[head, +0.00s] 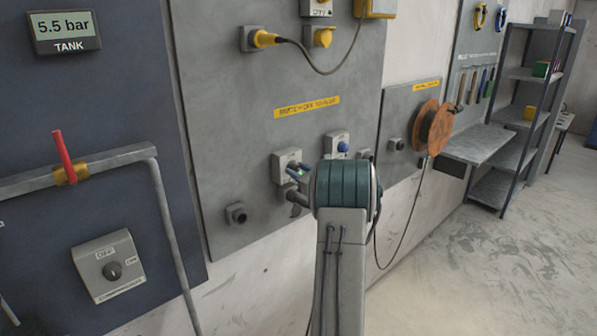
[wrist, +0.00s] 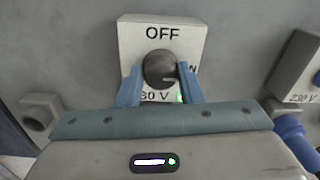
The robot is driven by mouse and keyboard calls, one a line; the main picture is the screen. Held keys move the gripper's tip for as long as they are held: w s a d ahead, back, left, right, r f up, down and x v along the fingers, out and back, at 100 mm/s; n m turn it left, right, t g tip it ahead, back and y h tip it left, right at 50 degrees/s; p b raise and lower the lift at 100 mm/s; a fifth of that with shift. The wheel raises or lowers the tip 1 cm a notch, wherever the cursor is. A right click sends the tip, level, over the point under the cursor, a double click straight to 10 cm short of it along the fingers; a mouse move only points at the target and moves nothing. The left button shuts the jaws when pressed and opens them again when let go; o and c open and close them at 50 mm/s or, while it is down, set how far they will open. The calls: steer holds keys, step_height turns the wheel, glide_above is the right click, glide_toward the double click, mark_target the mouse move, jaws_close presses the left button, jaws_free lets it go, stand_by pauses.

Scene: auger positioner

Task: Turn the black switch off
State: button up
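The black switch (wrist: 160,69) is a dark round knob on a pale box in the wrist view. OFF is printed above it, and part of another label shows at its right, partly hidden by a finger. My gripper (wrist: 160,75) has its two blue fingers on either side of the knob. They look spread around it, and I cannot tell whether they touch it. The knob's pointing direction is not clear. A green light shows by the right finger. In the head view, the pale switch box (head: 285,158) is at the gripper (head: 297,172), with its knob hidden.
A box with a blue plug (head: 343,147) stands close at the right. A grey socket (head: 236,213) is at the lower left. A compressor knob box (head: 107,266) and pipe are farther left. A cable reel (head: 434,128) and shelves are at the right.

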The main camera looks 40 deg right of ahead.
steer(key=shift+f+b, duration=0.15)
steer(key=shift+b, duration=0.9)
steer(key=shift+n+b, duration=0.4)
steer(key=shift+b, duration=0.15)
steer(key=n+b, duration=0.1)
steer(key=b, duration=0.3)
steer(key=shift+f+n+b, duration=0.2)
steer(key=shift+n+b, duration=0.1)
steer(key=shift+n, duration=0.1)
steer(key=n+b, duration=0.4)
steer(key=b, duration=0.4)
steer(key=shift+b, duration=0.4)
steer(key=n+b, duration=0.4)
steer(key=b, duration=0.3)
steer(key=shift+d+r, duration=0.1)
steer(key=n+b, duration=0.4)
steer(key=b, duration=0.1)
steer(key=shift+r+n, duration=0.25)
steer(key=shift+n, duration=0.15)
steer(key=shift+r+n+b, duration=0.25)
steer(key=shift+n+b, duration=0.9)
steer(key=shift+n, duration=0.25)
steer(key=shift+r, duration=0.1)
